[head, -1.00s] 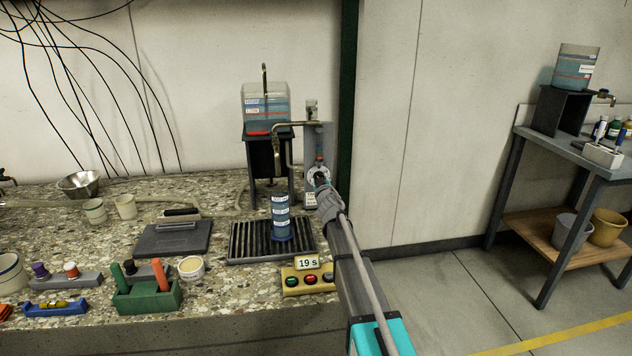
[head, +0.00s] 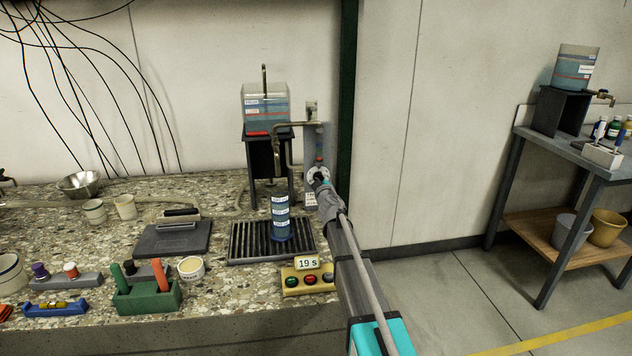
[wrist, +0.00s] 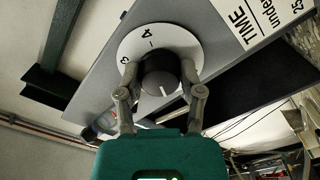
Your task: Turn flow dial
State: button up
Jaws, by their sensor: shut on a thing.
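The flow dial is a dark round knob (wrist: 160,80) with a white pointer line, set on a white numbered disc (wrist: 160,38) on a grey panel. In the wrist view my gripper (wrist: 159,82) has one finger on each side of the knob and is shut on it. The pointer line lies toward the lower part of the knob in that view. The numerals 3 and 4 show on the disc; the rest of the scale is hidden. In the head view the disc (head: 318,173) is partly covered by my gripper (head: 321,180).
A tank of blue liquid (head: 265,105) stands on a black stand left of the panel. A blue cylinder (head: 280,218) stands on a slatted tray (head: 250,245). A yellow button box (head: 309,286) reading 19 s sits in front. A green post rises behind the panel.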

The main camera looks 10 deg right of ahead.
jog(key=o, duration=1.2)
jog(key=shift+c, duration=0.2)
jog(key=shift+s, duration=0.15)
jog(key=s, duration=1.1)
jog(key=shift+s, duration=0.4)
